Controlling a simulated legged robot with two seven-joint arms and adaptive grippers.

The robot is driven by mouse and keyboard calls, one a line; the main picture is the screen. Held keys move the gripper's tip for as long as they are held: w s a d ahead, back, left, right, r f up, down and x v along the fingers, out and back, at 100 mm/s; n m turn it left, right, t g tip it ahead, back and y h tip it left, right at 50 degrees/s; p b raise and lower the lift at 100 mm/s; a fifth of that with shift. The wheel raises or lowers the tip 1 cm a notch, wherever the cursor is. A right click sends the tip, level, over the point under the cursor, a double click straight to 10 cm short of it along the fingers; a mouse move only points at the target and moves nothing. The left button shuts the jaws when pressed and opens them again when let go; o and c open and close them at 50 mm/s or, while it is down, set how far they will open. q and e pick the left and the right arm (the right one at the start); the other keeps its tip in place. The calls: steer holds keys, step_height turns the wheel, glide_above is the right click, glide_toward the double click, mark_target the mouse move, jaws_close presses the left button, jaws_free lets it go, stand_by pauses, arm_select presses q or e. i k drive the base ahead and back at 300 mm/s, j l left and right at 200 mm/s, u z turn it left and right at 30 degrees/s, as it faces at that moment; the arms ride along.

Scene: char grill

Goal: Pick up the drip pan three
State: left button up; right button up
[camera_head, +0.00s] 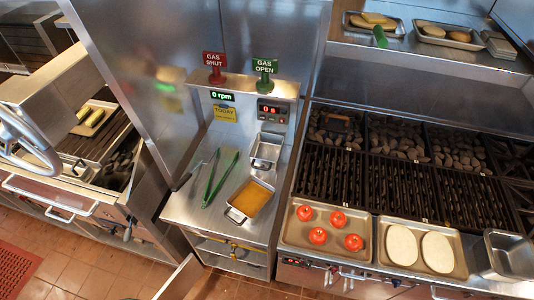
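No pan carries a readable number three, so I cannot tell which one is drip pan three. A small empty metal pan (265,152) sits at the back of the steel counter between the partition and the grill. A pan with yellow-brown liquid (250,198) sits in front of it. A deeper empty metal pan (509,254) sits at the front right of the grill. Metal handles (347,284) show on the grill front below the trays; what lies behind them is hidden. Neither of my grippers can be made out in this view.
Green-handled tongs (220,180) lie on the steel counter (183,208). A tomato tray (289,237) and a tray with white oval items (409,267) line the front of the grill grates (390,186).

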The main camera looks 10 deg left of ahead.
mark_target(265, 155)
steer(key=k+j+z, duration=0.15)
steer(key=j+z, duration=0.2)
steer(key=k+j+z, duration=0.15)
steer(key=z, duration=0.25)
steer(key=k+j+z, duration=0.2)
steer(key=z, duration=0.15)
